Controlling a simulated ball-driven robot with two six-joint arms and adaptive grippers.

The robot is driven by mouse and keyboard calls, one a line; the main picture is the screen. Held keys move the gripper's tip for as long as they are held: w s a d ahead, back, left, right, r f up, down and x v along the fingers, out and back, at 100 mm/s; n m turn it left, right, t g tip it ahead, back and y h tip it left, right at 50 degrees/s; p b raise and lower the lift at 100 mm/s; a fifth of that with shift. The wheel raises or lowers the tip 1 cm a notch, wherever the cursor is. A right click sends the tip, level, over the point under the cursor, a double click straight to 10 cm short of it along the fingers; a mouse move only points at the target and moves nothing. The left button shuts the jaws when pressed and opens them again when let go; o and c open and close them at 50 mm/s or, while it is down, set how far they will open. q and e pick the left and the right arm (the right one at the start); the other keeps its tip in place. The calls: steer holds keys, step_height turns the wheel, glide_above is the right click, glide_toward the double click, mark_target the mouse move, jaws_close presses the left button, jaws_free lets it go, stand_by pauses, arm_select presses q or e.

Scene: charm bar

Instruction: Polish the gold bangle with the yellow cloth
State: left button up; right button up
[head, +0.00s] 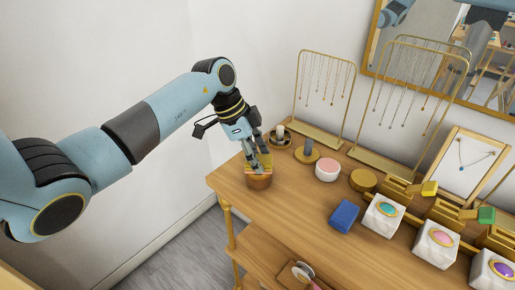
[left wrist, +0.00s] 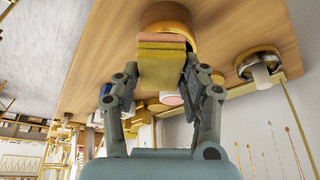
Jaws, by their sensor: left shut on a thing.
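Pink and orange layers show at the cloth's far edge, against the bowl (left wrist: 166,13). In the head view the yellow cloth (head: 250,160) is partly hidden by the fingers. Whether it is clear of the bowl I cannot tell. My right gripper is not in view.
A blue block (head: 344,216) and white blocks with gold-rimmed gems (head: 383,217) stand nearer. Necklace racks (head: 324,95) line the back. The table's front left edge is clear.

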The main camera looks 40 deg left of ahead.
arm_select(q)
steer(key=shift+s+d, duration=0.2)
steer(key=shift+s, duration=0.15)
steer(key=shift+w+a+f+b, duration=0.1)
steer(key=shift+w+a+b, duration=0.35)
steer(key=shift+w, duration=0.3)
steer(key=shift+w+a, duration=0.35)
steer(key=shift+w, duration=0.15)
